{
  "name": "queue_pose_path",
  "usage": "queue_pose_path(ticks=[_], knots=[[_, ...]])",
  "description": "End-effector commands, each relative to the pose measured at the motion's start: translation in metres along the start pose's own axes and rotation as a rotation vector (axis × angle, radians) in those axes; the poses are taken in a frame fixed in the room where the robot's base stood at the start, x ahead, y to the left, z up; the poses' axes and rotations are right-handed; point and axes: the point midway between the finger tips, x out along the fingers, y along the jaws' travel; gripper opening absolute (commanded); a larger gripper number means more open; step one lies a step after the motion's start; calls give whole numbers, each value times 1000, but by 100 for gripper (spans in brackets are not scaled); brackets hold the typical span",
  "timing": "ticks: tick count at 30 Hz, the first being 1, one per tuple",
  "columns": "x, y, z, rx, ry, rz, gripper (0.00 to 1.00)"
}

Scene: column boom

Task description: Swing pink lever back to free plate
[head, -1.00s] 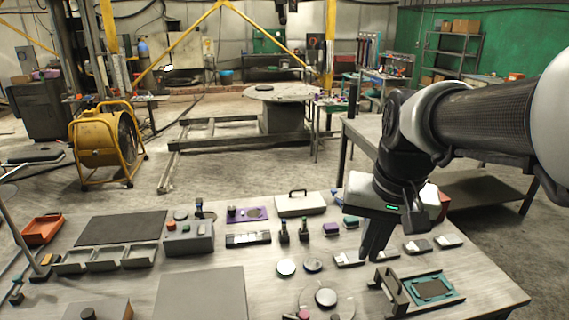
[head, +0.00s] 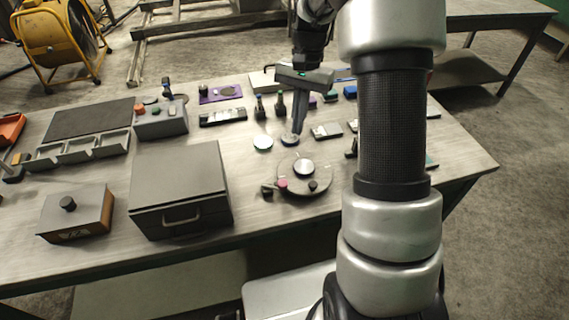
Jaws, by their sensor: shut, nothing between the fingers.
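A small pink knob (head: 282,184) sits at the near left of a round grey plate (head: 318,172) on the bench, beside a dark end piece. It is the only pink part I can make out, and I cannot tell the lever's full shape. A light disc stands in the middle of the round plate. My gripper (head: 291,137) is shut and empty, pointing down beyond the round plate, over or near a small dark disc. It is apart from the pink knob. A teal-edged frame (head: 432,160) is mostly hidden behind my arm.
A grey box with a handle (head: 180,190) and a smaller box with a black knob (head: 76,212) stand to the left. The bench's near edge is below the round plate.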

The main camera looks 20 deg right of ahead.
Motion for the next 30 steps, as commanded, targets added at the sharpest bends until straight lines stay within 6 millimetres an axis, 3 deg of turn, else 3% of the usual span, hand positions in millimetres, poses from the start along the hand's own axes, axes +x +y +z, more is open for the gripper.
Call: queue_pose_path(ticks=[8,13,23,30], knots=[[6,0,0,-1,-1,1,0],[31,0,1,-2,-3,2,0],[101,1,1,-1,-3,2,0],[112,0,30,-3,0,1,0]])
